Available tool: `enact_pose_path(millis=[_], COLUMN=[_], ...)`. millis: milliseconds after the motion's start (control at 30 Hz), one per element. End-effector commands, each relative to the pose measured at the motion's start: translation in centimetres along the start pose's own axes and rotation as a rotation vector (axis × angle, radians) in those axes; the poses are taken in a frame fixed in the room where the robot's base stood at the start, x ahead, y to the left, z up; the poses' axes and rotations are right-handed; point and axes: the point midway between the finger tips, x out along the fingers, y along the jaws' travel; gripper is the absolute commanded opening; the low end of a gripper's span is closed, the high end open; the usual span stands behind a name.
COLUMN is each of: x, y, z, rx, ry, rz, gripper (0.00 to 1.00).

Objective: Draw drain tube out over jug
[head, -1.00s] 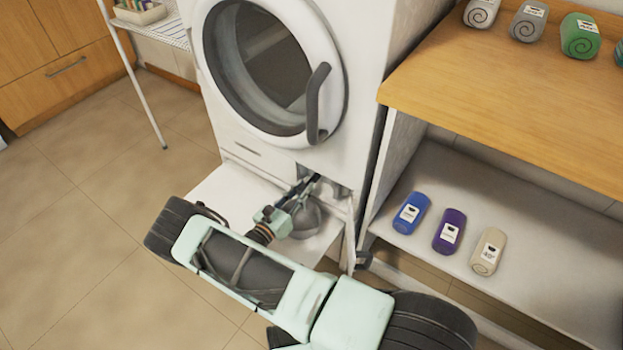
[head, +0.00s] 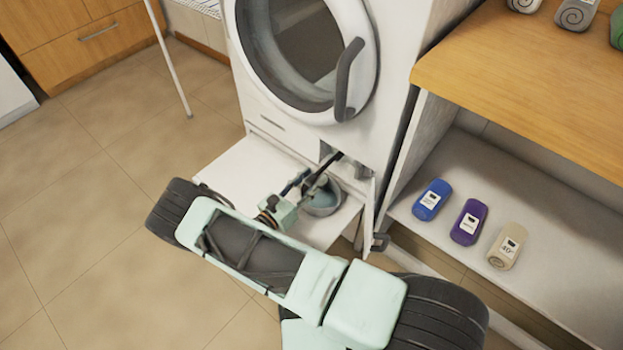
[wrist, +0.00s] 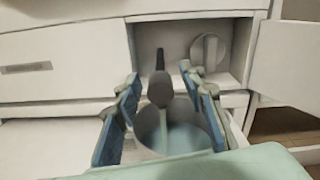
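The dark grey drain tube (wrist: 160,90) sticks out of the open compartment low on the white washer (head: 295,130), towards the wrist camera. My gripper (wrist: 160,76) is open, with one blue-padded finger on each side of the tube and gaps between; it also shows in front of the compartment in the head view (head: 324,166). The grey jug (wrist: 146,130) is below the tube's near end and shows partly behind my gripper in the head view (head: 337,206). Its inside looks blue-green; I cannot tell whether this is water.
A round pale cap (wrist: 209,50) is in the compartment, right of the tube. The compartment's flap (wrist: 285,62) stands open at right. A white shelf (head: 440,255) holding bottles stands right of the washer. Floor (head: 90,230) at left is clear.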

Motion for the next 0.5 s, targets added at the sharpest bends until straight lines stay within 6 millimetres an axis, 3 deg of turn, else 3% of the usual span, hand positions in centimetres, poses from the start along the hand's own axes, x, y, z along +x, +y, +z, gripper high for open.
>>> enact_pose_path(millis=[233, 500], x=[-1.3, -7.0], y=[0.1, 0.1], z=[0.0, 0.0], rx=[0.001, 0.0], ry=[0.0, 0.0], rz=[0.001, 0.004], gripper=[0.37, 0.37])
